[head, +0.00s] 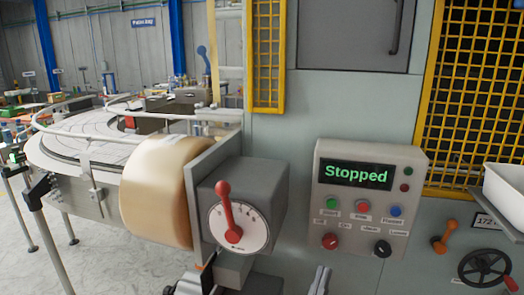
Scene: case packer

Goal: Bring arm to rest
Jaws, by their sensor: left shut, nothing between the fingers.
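My left gripper (321,279) shows only by its grey fingertips at the bottom edge of the head view, just below the control panel (368,200). Its fingers are together with nothing between them, and they point up. The rest of the left arm is out of the picture or cannot be made out. The panel's display (356,175) reads "Stopped" in green. My right gripper is not in view.
A grey box with a dial and red lever (229,215) juts out left of the panel. A large tape roll (158,200) and a round conveyor table (75,155) stand further left. A white tray (505,185), an orange lever (445,238) and a black handwheel (485,269) are at right.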

